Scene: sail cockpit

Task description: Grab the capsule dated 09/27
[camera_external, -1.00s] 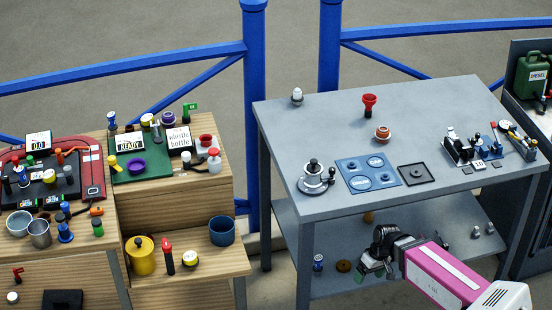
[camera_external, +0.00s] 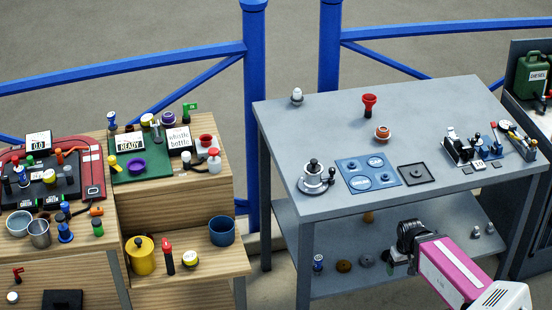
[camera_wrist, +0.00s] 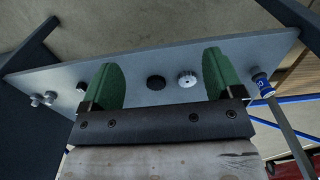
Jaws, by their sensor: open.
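My gripper (camera_external: 390,260) is by the lower shelf of the grey table, to the right of a grey disc (camera_external: 367,261) and a brown disc (camera_external: 344,266). In the wrist view its two green fingers (camera_wrist: 160,82) are wide apart with nothing held. Beyond them on the shelf, a dark ridged disc (camera_wrist: 156,82) and a pale ridged disc (camera_wrist: 187,79) show in the gap. A paler round piece (camera_wrist: 81,88) lies left of the left finger. A yellowish-brown piece (camera_external: 369,218) sits farther back. I cannot read the date 09/27 anywhere, nor tell which piece is the capsule.
A blue-and-white item (camera_external: 318,262) stands near the shelf's left end. Small metal knobs (camera_external: 483,230) sit at its right. The tabletop (camera_external: 330,125) overhangs the shelf (camera_external: 330,285) and carries several devices. A wooden desk (camera_external: 190,285) stands at left.

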